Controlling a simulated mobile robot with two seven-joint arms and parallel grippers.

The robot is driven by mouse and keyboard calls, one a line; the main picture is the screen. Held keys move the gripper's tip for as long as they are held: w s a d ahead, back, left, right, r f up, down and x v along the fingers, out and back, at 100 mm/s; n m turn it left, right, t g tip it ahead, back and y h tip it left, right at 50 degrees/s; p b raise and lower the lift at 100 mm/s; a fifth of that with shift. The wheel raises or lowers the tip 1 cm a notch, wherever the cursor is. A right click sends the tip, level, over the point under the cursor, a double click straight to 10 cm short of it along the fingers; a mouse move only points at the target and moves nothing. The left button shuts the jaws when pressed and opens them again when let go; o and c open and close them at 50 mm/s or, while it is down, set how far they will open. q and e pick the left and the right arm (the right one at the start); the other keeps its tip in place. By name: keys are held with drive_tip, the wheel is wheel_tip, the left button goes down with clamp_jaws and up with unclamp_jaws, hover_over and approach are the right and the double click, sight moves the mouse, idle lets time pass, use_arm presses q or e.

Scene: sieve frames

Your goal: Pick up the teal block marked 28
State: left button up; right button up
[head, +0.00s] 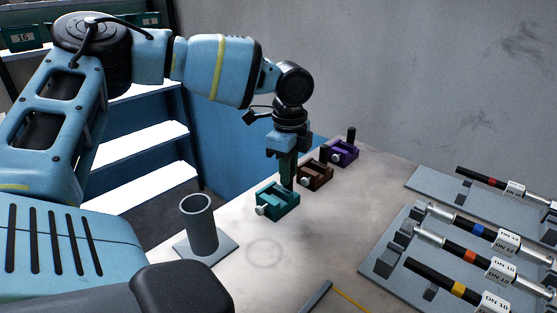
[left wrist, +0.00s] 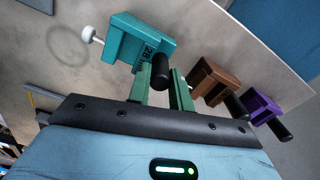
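The teal block (head: 278,203) stands on the pale table in the head view, a white knob on its left side. The left wrist view shows the teal block (left wrist: 138,42) with "28" on its side and a black upright handle (left wrist: 162,68). My left gripper (head: 287,184) points down just above the teal block and hides its handle in the head view. In the left wrist view its green fingers (left wrist: 161,80) stand apart, with the handle between or just beyond their tips; contact is unclear. My right gripper is not in view.
A brown block (head: 316,175) and a purple block (head: 340,152) stand close behind the teal one. A grey cup on a plate (head: 198,225) stands at the left. Grey racks (head: 395,245) with labelled rods lie at the right. The table middle is mostly clear.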

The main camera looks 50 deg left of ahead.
use_arm(q)
clamp_jaws()
wheel_tip(320, 180, up, 10)
idle(0.6)
